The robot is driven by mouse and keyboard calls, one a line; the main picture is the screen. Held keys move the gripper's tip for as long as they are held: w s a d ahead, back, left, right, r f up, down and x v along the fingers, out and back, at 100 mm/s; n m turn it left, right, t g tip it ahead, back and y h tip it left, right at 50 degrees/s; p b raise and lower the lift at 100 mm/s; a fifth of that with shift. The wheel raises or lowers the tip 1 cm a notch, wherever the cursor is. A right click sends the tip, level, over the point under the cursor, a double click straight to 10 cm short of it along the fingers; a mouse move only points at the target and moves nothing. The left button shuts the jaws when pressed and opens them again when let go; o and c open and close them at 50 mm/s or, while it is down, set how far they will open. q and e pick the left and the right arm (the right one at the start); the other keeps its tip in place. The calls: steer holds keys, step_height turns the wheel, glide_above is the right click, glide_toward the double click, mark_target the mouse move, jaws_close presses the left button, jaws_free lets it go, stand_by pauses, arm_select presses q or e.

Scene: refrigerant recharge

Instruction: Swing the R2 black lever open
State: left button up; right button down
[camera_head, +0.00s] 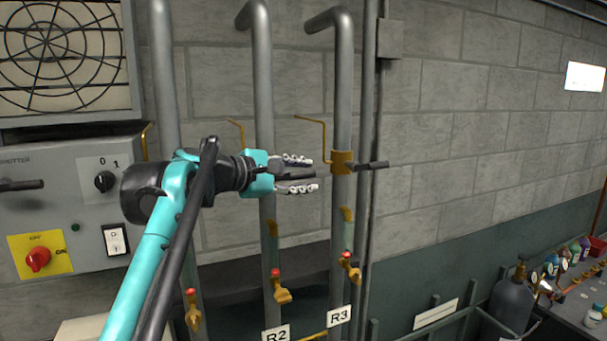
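The R2 label (276,334) is at the foot of a grey vertical pipe (264,90). My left gripper (303,174) is in front of this pipe at mid height, pointing right. My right gripper is not in view.
The R3 pipe (341,80) stands just right, with a brass valve (342,162) and a black lever (373,166) pointing right, close to my fingertips. Lower brass taps (282,295) have red tips. A grey control panel (60,210) is at left. A dark cylinder (512,300) stands lower right.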

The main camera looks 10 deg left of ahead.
arm_select(q)
steer(key=shift+s+a, duration=0.15)
steer(key=shift+s, duration=0.05)
jaws_close()
steer(key=shift+r, duration=0.1)
